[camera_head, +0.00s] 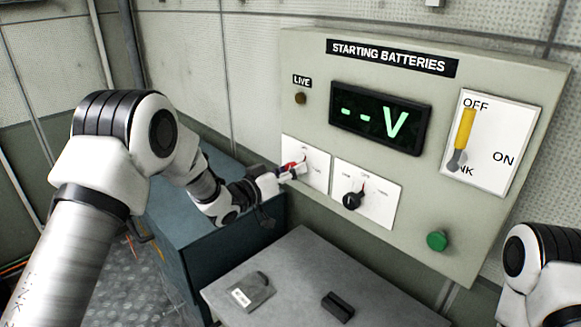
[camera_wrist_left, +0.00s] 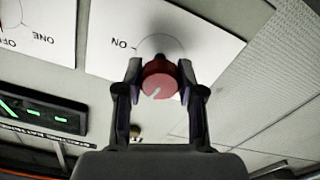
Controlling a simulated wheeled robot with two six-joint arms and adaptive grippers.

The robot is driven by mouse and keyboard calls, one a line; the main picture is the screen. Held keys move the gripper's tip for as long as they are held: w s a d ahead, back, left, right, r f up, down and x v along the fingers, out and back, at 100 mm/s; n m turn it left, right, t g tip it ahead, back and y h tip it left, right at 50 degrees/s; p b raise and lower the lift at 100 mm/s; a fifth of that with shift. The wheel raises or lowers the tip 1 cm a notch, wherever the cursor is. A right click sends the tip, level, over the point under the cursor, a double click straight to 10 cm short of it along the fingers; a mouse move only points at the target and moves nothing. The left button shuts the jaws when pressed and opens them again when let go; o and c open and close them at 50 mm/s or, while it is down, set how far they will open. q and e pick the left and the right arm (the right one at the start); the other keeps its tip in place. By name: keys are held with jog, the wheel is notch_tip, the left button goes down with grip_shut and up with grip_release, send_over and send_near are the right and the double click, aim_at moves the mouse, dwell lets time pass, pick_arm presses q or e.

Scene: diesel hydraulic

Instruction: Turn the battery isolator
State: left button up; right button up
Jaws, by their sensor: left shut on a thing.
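The battery isolator is a red rotary knob (camera_head: 291,166) on a white plate (camera_head: 318,172) at the panel's lower left. In the left wrist view the red knob (camera_wrist_left: 160,82) has a pale pointer mark and sits between my two fingers. My left gripper (camera_head: 284,174) is shut on the knob, with a finger on each side (camera_wrist_left: 159,72). The plate in the wrist view shows the word ON, upside down. In the head view the gripper partly hides the knob. Only part of my right arm shows at the lower right; its gripper is out of view.
The panel (camera_head: 300,60) also carries a dark display (camera_head: 380,117) reading "--V", a black knob (camera_head: 352,200), a yellow-handled lever (camera_head: 463,132) and a green button (camera_head: 437,241). Below stands a grey table (camera_head: 300,255) with a grey item (camera_head: 250,290) and a black block (camera_head: 338,306).

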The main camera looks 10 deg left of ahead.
pick_arm(q)
jog(key=shift+r+n+p, duration=0.2)
jog(key=shift+n+p, duration=0.15)
jog(key=shift+n, duration=0.85)
jog(key=o, duration=0.9)
jog(key=shift+o, duration=1.3)
jog(key=shift+w+d+f, duration=0.1)
jog(key=shift+f, duration=0.1)
jog(key=v, duration=1.1)
jog(key=shift+s, duration=0.35)
